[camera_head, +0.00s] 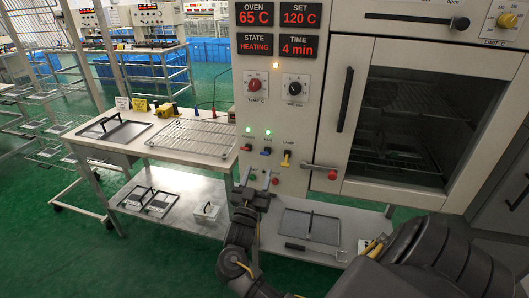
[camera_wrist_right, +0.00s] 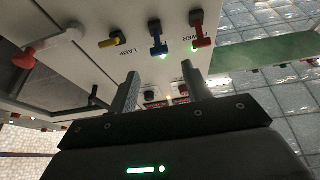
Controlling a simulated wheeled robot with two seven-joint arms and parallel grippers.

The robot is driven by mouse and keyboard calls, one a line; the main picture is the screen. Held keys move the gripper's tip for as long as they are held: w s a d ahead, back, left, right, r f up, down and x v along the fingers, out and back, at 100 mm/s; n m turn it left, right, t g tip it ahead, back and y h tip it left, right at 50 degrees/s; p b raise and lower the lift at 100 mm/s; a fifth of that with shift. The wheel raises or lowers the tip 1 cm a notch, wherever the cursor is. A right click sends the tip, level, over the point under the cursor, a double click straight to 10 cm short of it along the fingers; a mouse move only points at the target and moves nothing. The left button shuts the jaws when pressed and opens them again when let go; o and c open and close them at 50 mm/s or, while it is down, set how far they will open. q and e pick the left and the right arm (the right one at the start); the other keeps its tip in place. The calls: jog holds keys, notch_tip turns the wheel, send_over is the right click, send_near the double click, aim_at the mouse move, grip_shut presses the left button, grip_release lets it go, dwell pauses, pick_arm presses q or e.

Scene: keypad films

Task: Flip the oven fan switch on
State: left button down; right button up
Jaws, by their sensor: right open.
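The oven's switch row is on the lower left of its front panel. The blue switch (camera_head: 266,151), with a lit green light above it, sits between the red switch (camera_head: 246,148) and the yellow lamp switch (camera_head: 286,158). In the right wrist view the blue switch (camera_wrist_right: 156,42) is just beyond the fingers, roughly centred between them; its light is lit. My right gripper (camera_head: 258,177) is open and empty just below the switches; its two fingers (camera_wrist_right: 160,82) are apart and appear clear of the blue switch. My left gripper is not in view.
The red power switch (camera_wrist_right: 200,30) and yellow lamp switch (camera_wrist_right: 112,42) flank the blue one closely. The oven door handle (camera_head: 346,100) and a red-knobbed latch (camera_head: 331,175) are to the right. A table (camera_head: 150,148) with a wire rack stands left.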

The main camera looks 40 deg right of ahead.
aim_at(265, 152)
jog(key=p+x, duration=0.1)
jog(key=x, duration=0.8)
jog(key=shift+f+p, duration=0.15)
jog(key=shift+p, duration=0.25)
jog(key=shift+c, duration=0.3)
jog(key=c, duration=0.9)
jog(key=r+y+p, duration=0.1)
jog(key=p, duration=0.3)
jog(key=shift+d+r+g, duration=0.1)
jog(key=shift+g, duration=0.3)
jog(key=shift+c, duration=0.2)
jog(key=shift+y+p, duration=0.45)
jog(key=shift+y, duration=0.05)
jog(key=shift+w+f, duration=0.1)
jog(key=shift+f, duration=0.15)
jog(key=o, duration=1)
